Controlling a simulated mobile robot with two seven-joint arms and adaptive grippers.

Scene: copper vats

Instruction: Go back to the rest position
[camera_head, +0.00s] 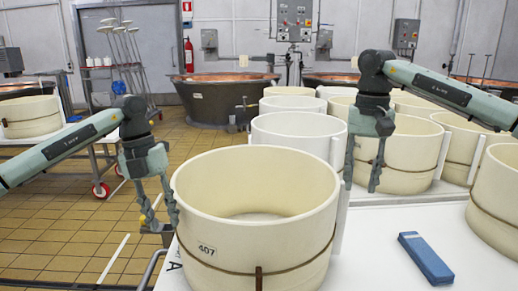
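My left gripper (158,212) hangs fingers down at the left side of a large cream round mould (255,225) marked 407. Its two fingers are apart with a gap between them, and nothing shows in it. Whether either gripper touches the mould's wall, I cannot tell.
The mould stands on a white table (400,235) with several more cream moulds. A blue block (425,257) lies at the right front of the table. A copper vat (222,98) stands behind. A wheeled cart (105,165) is at the left on tiled floor.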

